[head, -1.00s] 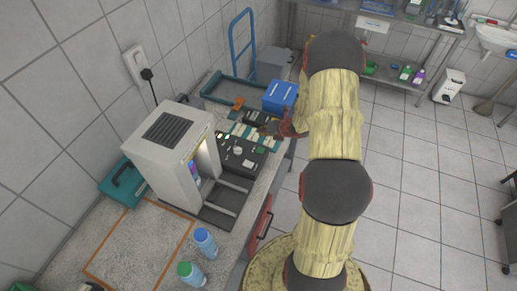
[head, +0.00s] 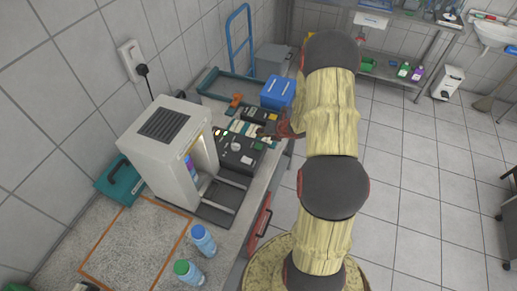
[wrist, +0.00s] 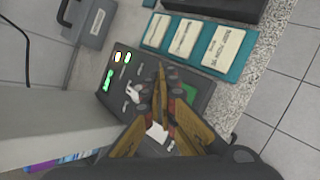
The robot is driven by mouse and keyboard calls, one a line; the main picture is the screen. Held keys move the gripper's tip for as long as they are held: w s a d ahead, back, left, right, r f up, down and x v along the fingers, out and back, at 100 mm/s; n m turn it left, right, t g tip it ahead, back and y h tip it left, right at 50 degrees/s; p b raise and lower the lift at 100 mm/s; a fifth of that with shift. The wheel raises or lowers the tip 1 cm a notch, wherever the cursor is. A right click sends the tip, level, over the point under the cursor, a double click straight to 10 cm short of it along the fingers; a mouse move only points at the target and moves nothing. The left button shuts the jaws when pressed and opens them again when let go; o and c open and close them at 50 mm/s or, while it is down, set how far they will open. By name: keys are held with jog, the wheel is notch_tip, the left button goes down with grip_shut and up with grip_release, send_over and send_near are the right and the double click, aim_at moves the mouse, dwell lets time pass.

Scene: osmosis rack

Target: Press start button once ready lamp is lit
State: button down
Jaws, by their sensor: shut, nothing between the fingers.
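A dark control panel (head: 238,153) lies on the counter beside the white machine; it also shows in the wrist view (wrist: 195,82). It has a lit green display (wrist: 107,80) and two bright lamps (wrist: 122,57) at its far left corner. Their labels are too small to read. A pale knob (wrist: 133,93) sits mid-panel.
The white machine (head: 160,150) stands left of the panel. A teal tray with labelled cards (wrist: 240,68) lies beyond the panel. A blue box (head: 279,93) stands behind, and two bottles (head: 203,240) stand at the front.

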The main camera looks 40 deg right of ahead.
aim_at(260, 145)
jog(key=shift+f+b, duration=1.8)
jog(key=shift+f, duration=0.9)
jog(key=shift+f+b, duration=0.4)
jog(key=shift+f+b, duration=0.4)
jog(key=shift+r, duration=0.15)
jog(key=shift+r+p, duration=0.6)
jog(key=shift+r, duration=0.1)
jog(key=shift+r+p, duration=1.9)
jog(key=shift+r, duration=0.65)
